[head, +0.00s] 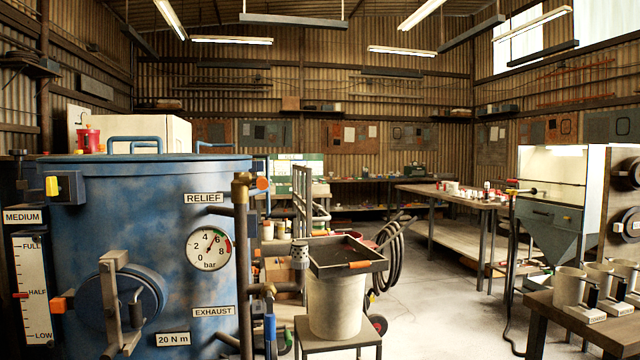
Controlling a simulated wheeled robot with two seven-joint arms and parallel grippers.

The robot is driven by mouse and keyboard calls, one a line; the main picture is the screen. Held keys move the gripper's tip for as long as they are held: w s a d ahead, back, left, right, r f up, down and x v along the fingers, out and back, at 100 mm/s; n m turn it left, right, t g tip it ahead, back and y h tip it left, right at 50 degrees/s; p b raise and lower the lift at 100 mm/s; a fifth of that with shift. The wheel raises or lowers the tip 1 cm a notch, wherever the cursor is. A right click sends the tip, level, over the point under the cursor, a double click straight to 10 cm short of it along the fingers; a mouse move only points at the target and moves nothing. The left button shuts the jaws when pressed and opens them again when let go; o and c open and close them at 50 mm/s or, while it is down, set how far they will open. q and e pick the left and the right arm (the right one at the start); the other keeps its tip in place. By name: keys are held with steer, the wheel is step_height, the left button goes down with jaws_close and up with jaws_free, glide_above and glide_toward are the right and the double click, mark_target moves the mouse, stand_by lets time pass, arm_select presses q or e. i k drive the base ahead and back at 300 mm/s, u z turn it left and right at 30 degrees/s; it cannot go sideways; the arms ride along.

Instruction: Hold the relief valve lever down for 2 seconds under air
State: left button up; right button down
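The blue blast pot (170,190) stands large at the left in the head view. Its RELIEF label (204,198) sits at the upper right of the front. Beside that label is a brass-coloured fitting on an upright pipe (241,230), with an orange-tipped part (262,183) at its right; I cannot tell clearly whether this is the relief lever. The round pressure gauge (209,249) has its needle pointing up and right, about between 4 and 6 bar. Neither of my grippers is in view, and nothing is seen touching the pot.
A round hatch with a handle (122,300) projects from the pot's front. A level scale (33,290) is at the left. A bucket (335,305) under a dark sieve tray (346,256) stands on a stool to the right. Open floor (440,300) lies beyond, before a bench with cups (570,287).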

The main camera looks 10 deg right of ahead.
mark_target(262, 183)
steer(key=z, duration=1.15)
steer(key=i, duration=1.15)
steer(key=u, duration=3.3)
steer(key=k, duration=0.8)
steer(key=z, duration=0.4)
steer(key=i, duration=0.55)
steer(key=z, duration=0.05)
